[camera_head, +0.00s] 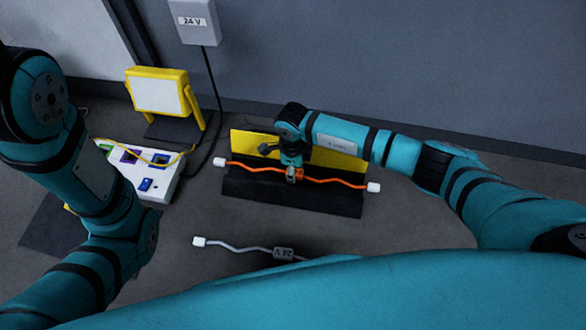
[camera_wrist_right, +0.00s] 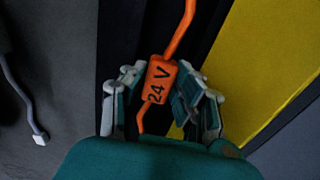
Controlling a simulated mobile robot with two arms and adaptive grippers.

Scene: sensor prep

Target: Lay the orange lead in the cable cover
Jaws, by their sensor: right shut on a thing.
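The orange lead (camera_head: 337,182) has a white plug at each end and runs left to right along the cable cover. The cover has a black base (camera_head: 335,202) and a raised yellow lid (camera_head: 248,143) behind it. My right gripper (camera_head: 294,174) points down over the base, shut on the lead's orange "24 V" block. The right wrist view shows this block (camera_wrist_right: 160,82) between the fingers (camera_wrist_right: 157,98), with the yellow lid (camera_wrist_right: 272,62) to the right. I cannot tell whether the lead touches the base. My left arm shows, but its gripper does not.
A grey lead (camera_head: 236,246) with a labelled block lies on the floor in front. A white panel box (camera_head: 155,186) and a yellow lamp (camera_head: 160,92) stand left. A grey "24 V" wall box (camera_head: 193,22) has a black cable hanging down.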

